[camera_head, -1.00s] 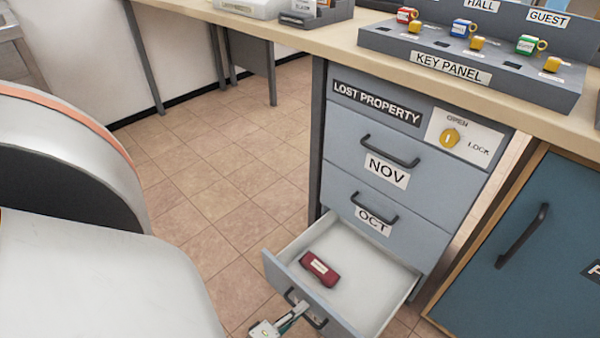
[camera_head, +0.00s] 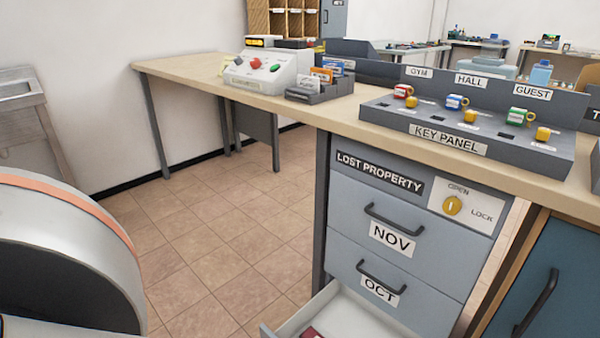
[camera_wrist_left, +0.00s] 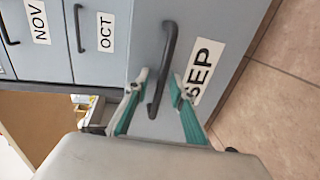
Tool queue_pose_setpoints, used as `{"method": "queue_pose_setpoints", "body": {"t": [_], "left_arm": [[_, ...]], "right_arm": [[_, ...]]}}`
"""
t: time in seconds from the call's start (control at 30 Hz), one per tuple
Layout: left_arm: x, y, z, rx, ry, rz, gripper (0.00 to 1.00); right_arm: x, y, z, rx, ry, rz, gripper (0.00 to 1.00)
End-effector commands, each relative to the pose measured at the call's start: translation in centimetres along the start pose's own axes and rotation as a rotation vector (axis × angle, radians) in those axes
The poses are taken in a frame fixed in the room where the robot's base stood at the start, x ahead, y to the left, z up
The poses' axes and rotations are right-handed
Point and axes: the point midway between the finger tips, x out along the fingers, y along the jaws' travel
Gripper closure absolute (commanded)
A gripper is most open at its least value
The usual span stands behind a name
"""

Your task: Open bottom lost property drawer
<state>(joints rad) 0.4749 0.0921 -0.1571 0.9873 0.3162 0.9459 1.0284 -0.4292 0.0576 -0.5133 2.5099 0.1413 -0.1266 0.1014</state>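The lost property cabinet (camera_head: 345,215) stands under the counter. Its bottom drawer (camera_head: 293,315) is pulled out, with its white inside partly in view at the bottom of the head view. A bit of a dark red item (camera_head: 312,332) shows inside it. In the left wrist view the drawer front (camera_wrist_left: 213,22) has a SEP label (camera_wrist_left: 203,68) and a dark bar handle (camera_wrist_left: 163,70). My left gripper (camera_wrist_left: 160,86) is open, with its fingers on either side of that handle and gaps beside it. My right gripper is out of view.
The NOV drawer (camera_head: 360,238) and OCT drawer (camera_head: 425,310) above are shut. A yellow knob (camera_head: 452,205) sits by OPEN and LOCK marks. The key panel (camera_head: 400,122) is on the counter. A blue door (camera_head: 570,265) is at right. Tiled floor (camera_head: 220,240) is clear at left.

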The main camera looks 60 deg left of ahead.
Motion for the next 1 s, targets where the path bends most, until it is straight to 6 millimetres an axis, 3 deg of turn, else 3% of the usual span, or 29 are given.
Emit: {"method": "queue_pose_setpoints", "body": {"t": [0.27,0.57,0.83,1.0], "left_arm": [[-0.2,0.6,0.0,-0.002,0.001,0.0,0.76],[-0.8,4.2,0.0,-0.004,0.002,0.007,0.76],[-1.3,8.2,-0.1,-0.004,0.004,0.016,0.31],[-1.6,9.9,-0.1,0.0,0.003,0.017,0.19]], "right_arm": [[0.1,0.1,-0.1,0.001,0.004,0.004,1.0],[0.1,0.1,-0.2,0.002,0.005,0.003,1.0],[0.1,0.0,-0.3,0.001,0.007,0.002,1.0],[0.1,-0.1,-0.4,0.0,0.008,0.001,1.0]]}}
